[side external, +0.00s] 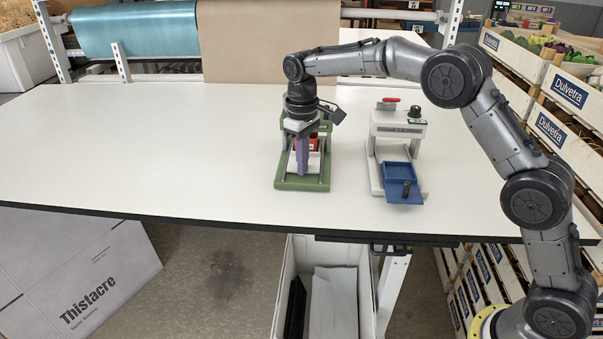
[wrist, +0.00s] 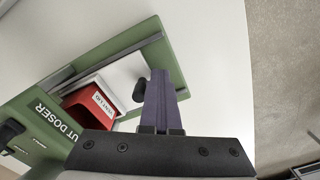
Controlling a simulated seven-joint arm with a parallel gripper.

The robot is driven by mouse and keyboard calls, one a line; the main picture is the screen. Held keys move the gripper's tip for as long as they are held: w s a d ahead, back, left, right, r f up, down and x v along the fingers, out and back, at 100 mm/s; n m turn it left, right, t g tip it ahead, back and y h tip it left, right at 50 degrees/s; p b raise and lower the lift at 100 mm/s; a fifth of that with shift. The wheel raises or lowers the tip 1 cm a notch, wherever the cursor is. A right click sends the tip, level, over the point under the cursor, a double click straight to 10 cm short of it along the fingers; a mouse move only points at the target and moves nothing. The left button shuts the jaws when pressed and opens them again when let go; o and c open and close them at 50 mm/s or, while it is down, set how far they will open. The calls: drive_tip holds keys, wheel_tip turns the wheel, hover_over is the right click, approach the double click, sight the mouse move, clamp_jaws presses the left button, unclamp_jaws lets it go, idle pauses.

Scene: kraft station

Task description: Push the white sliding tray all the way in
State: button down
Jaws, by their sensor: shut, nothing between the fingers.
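The white sliding tray (side external: 315,160) sits in the green doser frame (side external: 287,184) near the middle of the table. In the wrist view the white tray (wrist: 122,72) lies between the green rails and carries a dark round knob (wrist: 139,90) at its outer end. A red box with a white label (wrist: 92,104) shows at the tray's inner end. My gripper (side external: 303,172) points down over the tray, its purple fingers closed together and empty. In the wrist view the fingers (wrist: 162,76) are right beside the knob; I cannot tell whether they touch it.
A white dispenser (side external: 398,128) with a red lever and a blue tray (side external: 405,195) stands to the right. The white table (side external: 130,150) is clear on the left. A roll of brown paper (side external: 265,40) hangs behind, and crates (side external: 550,85) stand at right.

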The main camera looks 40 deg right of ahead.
wheel_tip(320, 180, up, 6)
drive_tip(key=shift+r, duration=0.25)
idle(0.5)
drive_tip(key=shift+w, duration=0.1)
